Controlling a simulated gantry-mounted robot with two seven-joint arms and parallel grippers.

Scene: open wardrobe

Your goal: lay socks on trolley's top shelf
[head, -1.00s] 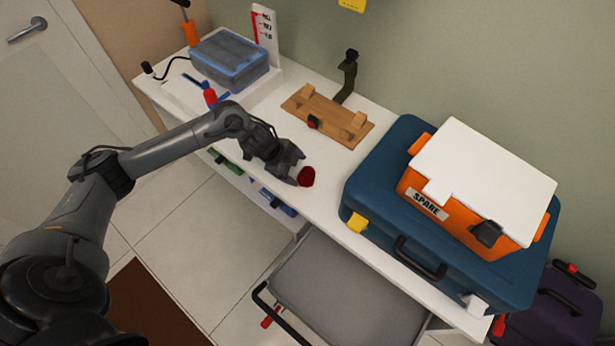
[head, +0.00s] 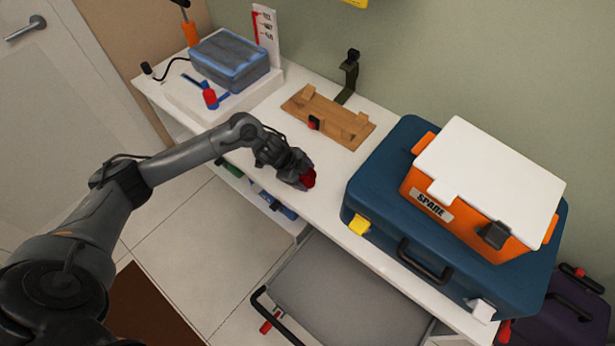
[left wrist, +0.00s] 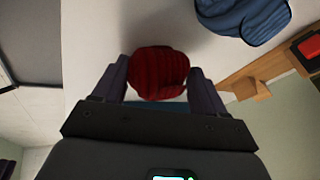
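The socks (head: 309,178) are a dark red rolled bundle on the white bench, near its front edge. My left gripper (head: 301,172) is at the bundle. In the left wrist view the red socks (left wrist: 158,73) fill the gap between my two dark fingers (left wrist: 158,85), one on each side. I cannot tell whether the fingers press on them or stand slightly apart. The trolley's grey top shelf (head: 345,285) is below and in front of the bench, with bare surface showing and a black handle at its left. My right gripper is not in view.
A blue case (head: 380,180) with an orange box (head: 470,235) on it stands right of the socks. A wooden board (head: 335,120) lies behind them. A blue cloth-like thing (left wrist: 243,15) lies near the socks in the left wrist view.

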